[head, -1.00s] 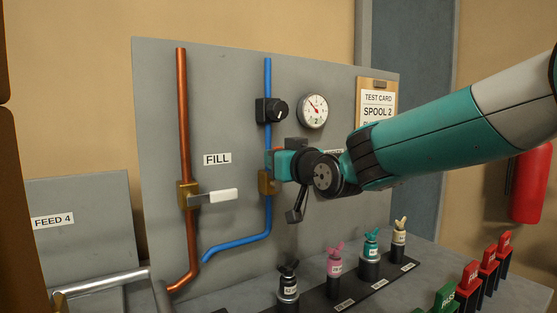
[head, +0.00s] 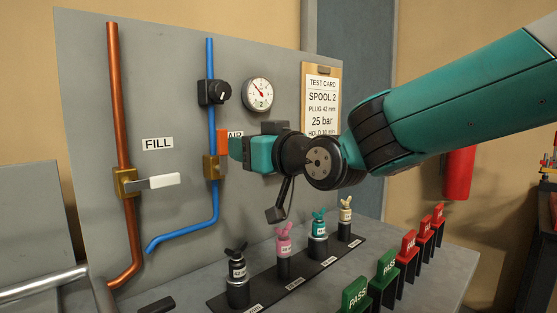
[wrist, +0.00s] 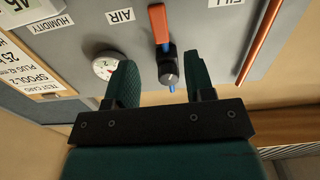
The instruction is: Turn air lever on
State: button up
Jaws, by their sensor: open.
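The air lever, a red-orange handle (head: 222,143), stands upright, in line with the blue pipe (head: 212,195), at a brass valve (head: 210,168) left of the AIR label. In the wrist view the lever (wrist: 158,24) lies just above the gap between my fingertips, along the pipe. My gripper (head: 240,149) is open and empty, just right of the lever in the head view; a gap to it is hard to judge. In the wrist view the fingers (wrist: 160,72) appear on either side of the black knob (wrist: 168,72).
The FILL valve's white lever (head: 165,181) on the copper pipe (head: 122,90) points right. A gauge (head: 258,95) and test card (head: 321,100) are on the panel. Several small capped plugs (head: 283,250) stand below my gripper, with PASS and red blocks (head: 408,246) at right.

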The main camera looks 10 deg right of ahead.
jog(key=b+v, duration=0.1)
jog(key=v, duration=0.6)
jog(key=shift+s+d, duration=0.2)
jog(key=shift+s, duration=0.05)
